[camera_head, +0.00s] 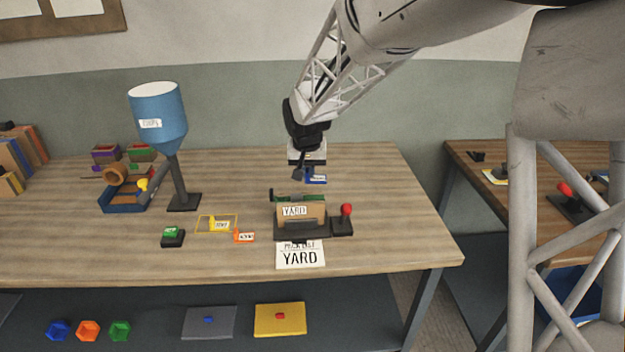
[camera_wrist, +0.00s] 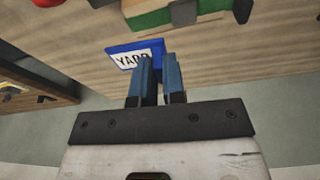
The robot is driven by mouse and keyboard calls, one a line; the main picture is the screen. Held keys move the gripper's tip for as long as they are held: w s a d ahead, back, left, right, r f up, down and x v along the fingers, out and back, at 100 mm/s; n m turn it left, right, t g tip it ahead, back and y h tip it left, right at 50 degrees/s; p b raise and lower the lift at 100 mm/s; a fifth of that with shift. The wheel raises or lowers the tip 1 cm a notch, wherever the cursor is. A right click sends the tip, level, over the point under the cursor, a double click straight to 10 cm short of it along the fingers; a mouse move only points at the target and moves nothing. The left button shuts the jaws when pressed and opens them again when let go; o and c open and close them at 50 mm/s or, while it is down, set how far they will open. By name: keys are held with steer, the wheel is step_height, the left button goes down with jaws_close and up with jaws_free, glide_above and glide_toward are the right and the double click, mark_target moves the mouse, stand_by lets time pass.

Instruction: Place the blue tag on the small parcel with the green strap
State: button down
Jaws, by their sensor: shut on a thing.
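My gripper (camera_head: 304,174) is shut on the blue tag (camera_head: 318,180), behind the parcel and apart from it. Part of the green strap (camera_wrist: 160,17) shows at the top of the wrist view.
A "YARD" card (camera_head: 300,257) lies in front. Yellow (camera_head: 220,224) and orange (camera_head: 244,236) tags and a green button (camera_head: 171,235) are to the left. A blue hopper (camera_head: 160,115) stands farther left. The table's right side is clear.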

steer(key=shift+w+a+r+n, duration=0.1)
steer(key=shift+w+n, duration=0.15)
steer(key=shift+w, duration=0.15)
steer(key=shift+w+a+r+n, duration=0.1)
steer(key=shift+w+n, duration=0.15)
steer(key=shift+w, duration=0.1)
steer(key=shift+f, duration=0.2)
glide_above(306, 198)
steer(key=shift+s+f, duration=0.2)
steer(key=shift+f, duration=1.4)
steer(key=shift+s+f, duration=0.2)
steer(key=shift+f, duration=1.4)
steer(key=shift+f, duration=0.6)
steer(key=c, duration=1.1)
jaws_free()
steer(key=shift+r, duration=0.1)
steer(key=shift+v, duration=3.75)
steer(key=shift+s, duration=0.1)
